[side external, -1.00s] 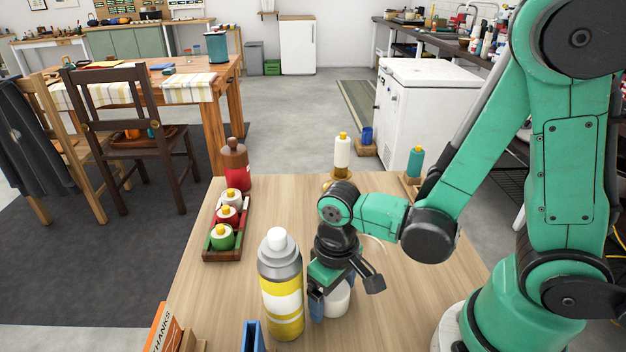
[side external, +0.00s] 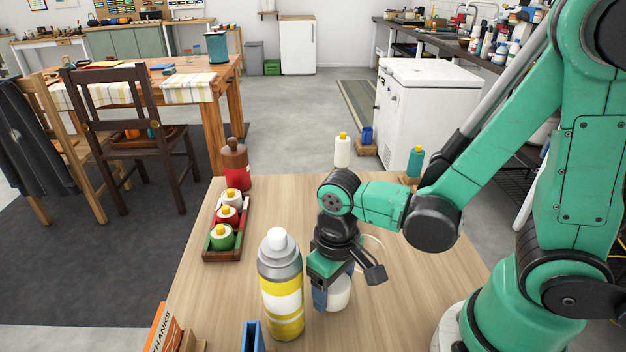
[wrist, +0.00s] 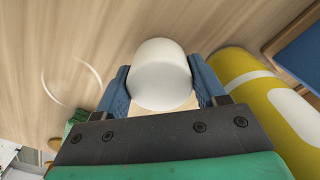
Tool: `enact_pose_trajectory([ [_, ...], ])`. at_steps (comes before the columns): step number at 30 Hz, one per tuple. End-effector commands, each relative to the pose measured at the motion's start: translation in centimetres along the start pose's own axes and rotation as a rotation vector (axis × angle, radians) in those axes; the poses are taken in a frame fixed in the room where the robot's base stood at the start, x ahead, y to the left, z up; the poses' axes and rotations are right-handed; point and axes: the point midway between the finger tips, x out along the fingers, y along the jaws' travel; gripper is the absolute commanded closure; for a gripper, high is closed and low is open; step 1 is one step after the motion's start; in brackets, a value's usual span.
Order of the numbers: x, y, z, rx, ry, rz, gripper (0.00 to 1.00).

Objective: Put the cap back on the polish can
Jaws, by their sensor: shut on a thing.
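The polish can (side external: 282,290) is a tall silver and yellow spray can. It stands upright near the front of the table, with a small white nozzle (side external: 277,239) bare on top. My gripper (wrist: 161,92) is shut on the white cap (wrist: 160,70), with a blue finger pad on each side. In the side view the cap (side external: 339,291) is just right of the can, well below its nozzle. My gripper partly hides it there. The can also shows right of the gripper in the wrist view (wrist: 236,82). Whether the cap touches the table is hard to tell.
A tray (side external: 209,254) with three capped jars stands on the table's left, near a red and brown bottle (side external: 236,168). A blue object (side external: 252,338) and an orange box (side external: 163,326) are at the front. A thin white ring (wrist: 98,76) lies on the table.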

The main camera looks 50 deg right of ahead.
Motion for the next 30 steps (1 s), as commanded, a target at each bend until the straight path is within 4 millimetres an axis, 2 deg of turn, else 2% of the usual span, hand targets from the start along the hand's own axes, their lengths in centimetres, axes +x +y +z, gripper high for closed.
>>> enact_pose_trajectory([
  [16, -3.0, 0.0, 0.1, 0.000, 0.000, 0.000, 0.91],
  [27, -3.4, 0.0, 0.1, 0.000, 0.000, 0.000, 0.91],
  [28, -3.4, 0.0, 0.1, 0.000, 0.000, 0.000, 0.45],
  [30, -3.4, 0.0, 0.1, 0.000, 0.000, 0.000, 0.65],
])
